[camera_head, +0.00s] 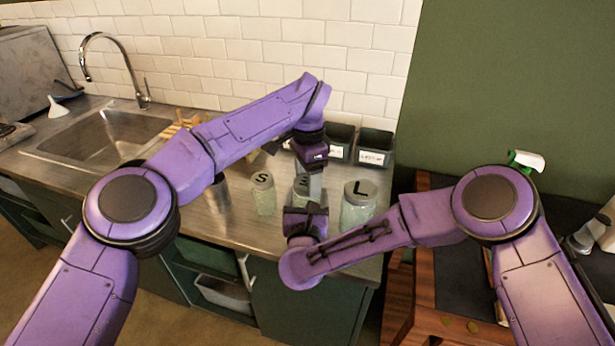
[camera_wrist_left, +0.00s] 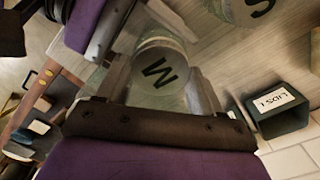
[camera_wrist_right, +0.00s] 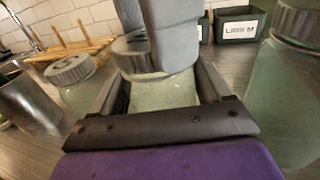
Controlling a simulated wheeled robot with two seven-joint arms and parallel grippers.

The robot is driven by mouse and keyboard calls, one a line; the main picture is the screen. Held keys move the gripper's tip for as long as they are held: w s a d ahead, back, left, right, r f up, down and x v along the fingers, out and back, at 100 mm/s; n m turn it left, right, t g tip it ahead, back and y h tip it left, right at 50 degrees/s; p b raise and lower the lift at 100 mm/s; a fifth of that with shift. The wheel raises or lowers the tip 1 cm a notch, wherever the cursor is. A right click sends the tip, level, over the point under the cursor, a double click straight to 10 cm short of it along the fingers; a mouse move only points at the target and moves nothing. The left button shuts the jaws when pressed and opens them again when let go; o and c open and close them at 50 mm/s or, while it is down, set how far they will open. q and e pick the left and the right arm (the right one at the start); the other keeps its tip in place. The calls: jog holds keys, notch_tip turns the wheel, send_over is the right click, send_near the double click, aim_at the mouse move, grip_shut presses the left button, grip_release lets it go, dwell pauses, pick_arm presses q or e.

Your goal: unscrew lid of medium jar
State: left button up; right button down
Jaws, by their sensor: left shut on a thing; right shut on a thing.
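The medium jar (camera_head: 301,184) stands on the counter between the small jar (camera_head: 265,202) and the large jar (camera_head: 357,213). Its grey lid, marked M, shows in the left wrist view (camera_wrist_left: 158,74) and sits on the jar. My left gripper (camera_head: 312,186) reaches down from above, its fingers shut on the lid's sides. My right gripper (camera_head: 304,208) comes from the front and is shut around the clear glass body (camera_wrist_right: 165,95). The arms hide much of the jar in the head view, and a left finger covers part of the lid in the right wrist view.
Dark bins (camera_head: 374,148) with lid labels stand at the back by the tiled wall. A metal cup (camera_head: 217,196) stands left of the small jar. A wooden rack (camera_wrist_right: 75,48) and a sink (camera_head: 105,138) lie further left. The large jar is close on the right.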

pick_arm(q)
jog(key=shift+n, duration=0.4)
pick_arm(e)
jog(key=shift+s+a, duration=0.15)
jog(key=shift+a, duration=0.05)
pick_arm(q)
jog(key=shift+r, duration=0.15)
jog(key=shift+r, duration=1)
pick_arm(e)
jog(key=shift+d, duration=0.15)
